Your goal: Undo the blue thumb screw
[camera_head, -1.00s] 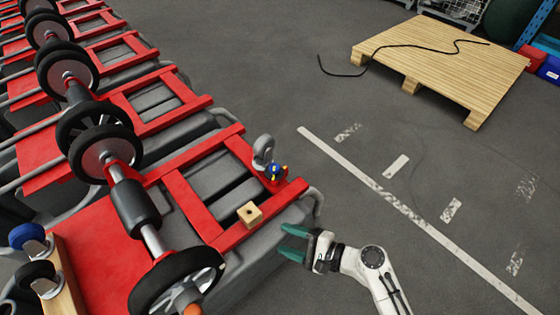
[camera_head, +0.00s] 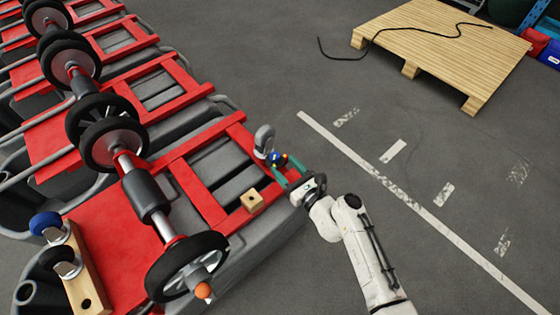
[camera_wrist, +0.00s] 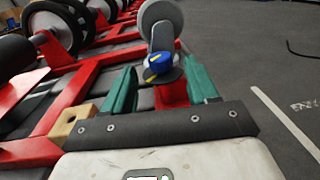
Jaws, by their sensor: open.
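The blue thumb screw (camera_head: 277,160) with yellow marks sits at the corner of the red frame, beside a grey caster wheel. In the wrist view the blue thumb screw (camera_wrist: 158,62) shows ahead, between and beyond the green fingertips. My gripper (camera_head: 287,171) reaches in from the right with its green fingers at the frame's corner. In the wrist view my gripper (camera_wrist: 160,80) is open, with nothing held between its fingers. Whether a finger touches the screw cannot be told.
A wooden block with a hole (camera_head: 252,201) sits on the red frame (camera_head: 205,200), near my gripper; the block (camera_wrist: 72,122) is left of the fingers in the wrist view. The grey floor on the right is clear up to a pallet (camera_head: 425,45).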

